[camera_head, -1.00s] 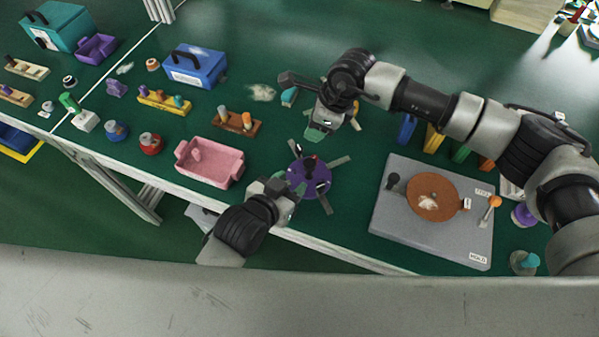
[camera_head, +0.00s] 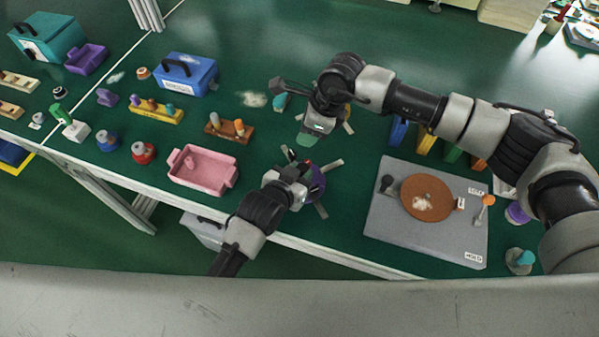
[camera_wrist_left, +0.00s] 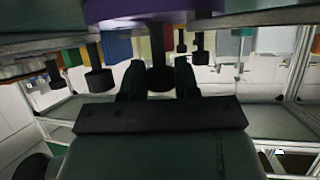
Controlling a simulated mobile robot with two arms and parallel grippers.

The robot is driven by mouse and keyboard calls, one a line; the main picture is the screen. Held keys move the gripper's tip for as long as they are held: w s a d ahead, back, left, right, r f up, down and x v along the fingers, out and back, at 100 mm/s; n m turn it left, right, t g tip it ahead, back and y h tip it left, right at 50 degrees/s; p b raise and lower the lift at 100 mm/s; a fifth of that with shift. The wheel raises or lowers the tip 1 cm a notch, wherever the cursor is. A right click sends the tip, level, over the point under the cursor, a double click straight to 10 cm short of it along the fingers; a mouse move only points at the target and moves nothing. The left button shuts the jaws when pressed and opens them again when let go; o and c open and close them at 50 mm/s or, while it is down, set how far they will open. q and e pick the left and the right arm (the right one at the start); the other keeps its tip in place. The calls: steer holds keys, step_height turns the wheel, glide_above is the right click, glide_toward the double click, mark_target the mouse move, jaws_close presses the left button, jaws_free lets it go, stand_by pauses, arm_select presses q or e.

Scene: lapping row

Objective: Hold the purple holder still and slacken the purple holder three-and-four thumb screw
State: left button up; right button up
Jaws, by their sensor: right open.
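The purple holder (camera_head: 318,184) is a round disc with grey arms sticking out around it, near the front edge of the bench. My left gripper (camera_head: 300,170) is over its left part and hides much of it. In the left wrist view the purple holder (camera_wrist_left: 140,10) fills the top edge. My left gripper's fingers (camera_wrist_left: 160,85) stand on either side of a dark knob below the disc; whether they press on it is unclear. My right gripper (camera_head: 308,138) is open and empty, just behind the holder. Which knob is the three-and-four thumb screw cannot be told.
A grey plate (camera_head: 425,240) with an orange-brown disc (camera_head: 424,212) lies to the right. A pink tray (camera_head: 203,185) stands left of my left gripper. A brown block with pegs (camera_head: 228,130) and a blue box (camera_head: 188,85) lie farther back. Green bench shows between these things.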

mark_target(292, 153)
arm_select(q)
jaws_close()
arm_select(e)
steer(key=shift+o, duration=0.5)
steer(key=a+r+m+h, duration=0.3)
steer(key=a+m+h, duration=0.1)
steer(key=m, duration=1.2)
steer(key=shift+m+g, duration=0.3)
steer(key=f, duration=1.2)
steer(key=shift+w, duration=0.3)
steer(key=shift+d, duration=0.1)
